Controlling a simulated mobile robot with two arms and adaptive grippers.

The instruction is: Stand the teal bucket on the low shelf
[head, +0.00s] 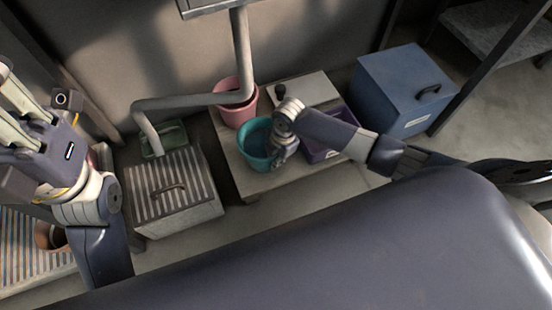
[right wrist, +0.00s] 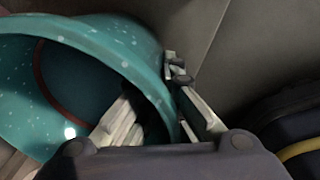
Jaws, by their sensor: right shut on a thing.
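The teal bucket (head: 252,146) is over the left front part of the low shelf (head: 268,182), with its opening up. I cannot tell whether its base touches the shelf. My right gripper (head: 281,158) is shut on the bucket's right side. In the right wrist view the teal bucket (right wrist: 145,62) fills the left, and its wall passes between the fingers of the right gripper (right wrist: 160,112), one inside and one outside. My left gripper (head: 18,108) is at the far left, with its fingers apart and nothing seen between them.
A pink bucket (head: 236,110) stands close behind the teal one. A purple crate (head: 322,153) is right of it, and a pale box (head: 305,90) is behind. A bent pipe (head: 190,101) runs left of the shelf. A striped lidded box (head: 170,190) and a blue box (head: 400,85) flank the shelf.

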